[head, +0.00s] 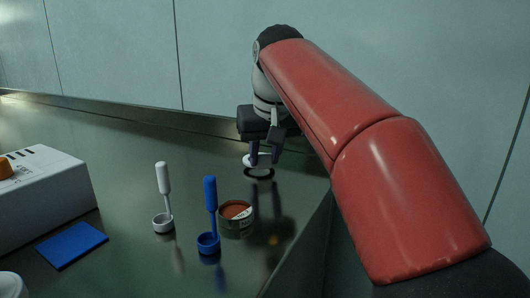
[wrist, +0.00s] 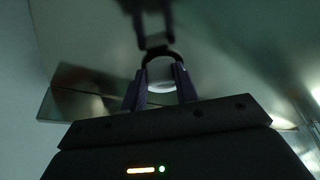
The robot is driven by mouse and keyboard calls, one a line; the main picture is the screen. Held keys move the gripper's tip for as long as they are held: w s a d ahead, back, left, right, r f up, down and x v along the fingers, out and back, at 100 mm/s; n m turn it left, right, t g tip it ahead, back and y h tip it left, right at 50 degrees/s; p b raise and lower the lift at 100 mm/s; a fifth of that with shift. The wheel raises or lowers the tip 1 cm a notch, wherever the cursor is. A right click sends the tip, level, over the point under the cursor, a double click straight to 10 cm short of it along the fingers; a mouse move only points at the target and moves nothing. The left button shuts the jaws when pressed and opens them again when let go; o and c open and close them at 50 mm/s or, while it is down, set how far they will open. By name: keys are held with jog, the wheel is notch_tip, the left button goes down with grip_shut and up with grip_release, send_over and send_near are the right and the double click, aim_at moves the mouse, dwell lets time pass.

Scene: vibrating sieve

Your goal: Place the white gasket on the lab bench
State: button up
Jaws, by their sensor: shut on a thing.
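My gripper (head: 265,158) is at the far right part of the metal lab bench (head: 130,150), pointing down. It is shut on the white gasket (head: 249,160), whose pale rim shows beside the fingers. In the wrist view the gasket (wrist: 162,87) shows as a pale band between the two dark fingers. The fingers and the dim light hide much of it. A dark ring shape lies on the bench just below the gasket; I cannot tell whether it is a shadow or an object. The gasket appears slightly above the bench.
Nearer on the bench stand a white-handled tool in a small cup (head: 163,222), a blue one (head: 208,243) and a round tin with reddish-brown contents (head: 236,219). A white machine (head: 40,200) and a blue pad (head: 72,245) are at left. A wall runs behind.

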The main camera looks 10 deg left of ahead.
jog(key=shift+f+b, duration=0.45)
jog(key=shift+f, duration=0.15)
jog(key=o, duration=1.1)
jog(key=shift+r, duration=0.15)
